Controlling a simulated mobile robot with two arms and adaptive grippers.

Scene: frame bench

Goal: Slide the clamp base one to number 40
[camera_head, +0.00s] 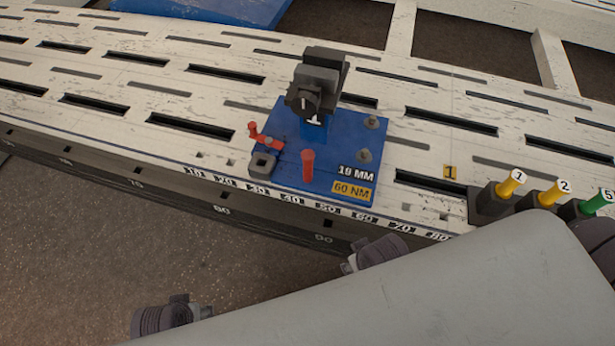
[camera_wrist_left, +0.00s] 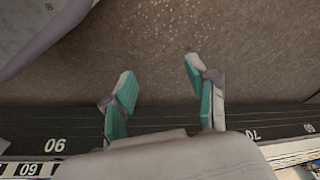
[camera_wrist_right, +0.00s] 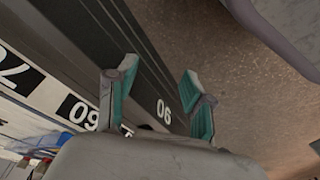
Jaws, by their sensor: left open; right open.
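Clamp base one is a blue plate (camera_head: 330,186) on the slotted white bench in the head view. It carries a dark clamp (camera_head: 318,80) marked 1, a red upright handle (camera_head: 307,165), a red lever (camera_head: 264,137) and "19 MM" and "60 NM" labels. Its front edge lies behind the scale, from about 30 to about 60. The number 40 (camera_head: 290,198) is in front of the plate. In the left wrist view my left gripper (camera_wrist_left: 160,80) is open and empty over the floor beside the bench edge. My right gripper (camera_wrist_right: 158,75) is open and empty beside the bench side.
The white bench (camera_head: 120,70) has many slots. Yellow-handled tools 1 (camera_head: 512,182) and 2 (camera_head: 556,192) and a green-handled one (camera_head: 597,202) stand in dark holders at right. A blue panel (camera_head: 225,10) is behind.

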